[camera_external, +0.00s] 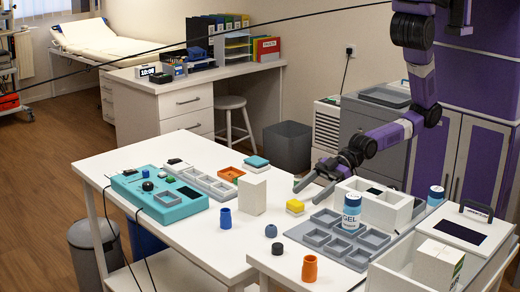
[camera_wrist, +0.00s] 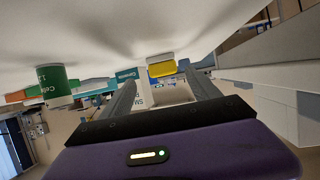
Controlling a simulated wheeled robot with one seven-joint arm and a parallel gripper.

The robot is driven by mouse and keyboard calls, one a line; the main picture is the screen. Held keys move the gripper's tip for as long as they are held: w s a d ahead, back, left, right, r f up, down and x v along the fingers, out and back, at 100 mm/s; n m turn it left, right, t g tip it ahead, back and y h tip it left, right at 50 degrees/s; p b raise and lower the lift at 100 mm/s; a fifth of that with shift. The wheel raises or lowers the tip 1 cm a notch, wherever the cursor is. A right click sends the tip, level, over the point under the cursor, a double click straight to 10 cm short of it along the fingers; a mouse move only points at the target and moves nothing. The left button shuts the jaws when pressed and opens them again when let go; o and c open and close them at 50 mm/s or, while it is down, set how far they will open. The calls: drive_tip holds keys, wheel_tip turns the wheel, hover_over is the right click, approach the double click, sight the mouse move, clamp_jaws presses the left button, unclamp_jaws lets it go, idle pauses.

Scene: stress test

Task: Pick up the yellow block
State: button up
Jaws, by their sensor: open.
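The yellow block (camera_external: 295,205) sits on the white table, right of a tall white box, with a pale lower part under its yellow top. In the wrist view the yellow block (camera_wrist: 161,68) shows ahead of my fingertips, roughly between them. My gripper (camera_external: 307,195) is open and empty, reaching in from the right just above and beside the block. Its two fingers also show in the wrist view (camera_wrist: 160,78), spread apart with a gap. I cannot tell the exact distance from fingers to block.
The tall white box (camera_external: 252,195) stands left of the block. A grey compartment tray (camera_external: 322,238) and a GEL bottle (camera_external: 350,213) are at right. Blue (camera_external: 226,218), blue-grey (camera_external: 271,231) and orange (camera_external: 309,268) pieces stand nearby. A teal device (camera_external: 150,205) is at left.

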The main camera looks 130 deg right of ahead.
sight(298, 201)
drive_tip(key=x, duration=0.2)
drive_tip(key=p+x, duration=0.1)
drive_tip(key=x, duration=0.1)
drive_tip(key=shift+w+a+r, duration=0.2)
drive_tip(key=shift+r, duration=0.05)
drive_tip(key=shift+w+d+f, duration=0.1)
drive_tip(key=shift+w+f, duration=0.25)
drive_tip(key=shift+w, duration=0.25)
drive_tip(key=shift+c, duration=0.4)
drive_tip(key=c, duration=1.3)
drive_tip(key=shift+c, duration=0.2)
drive_tip(key=shift+r, duration=0.1)
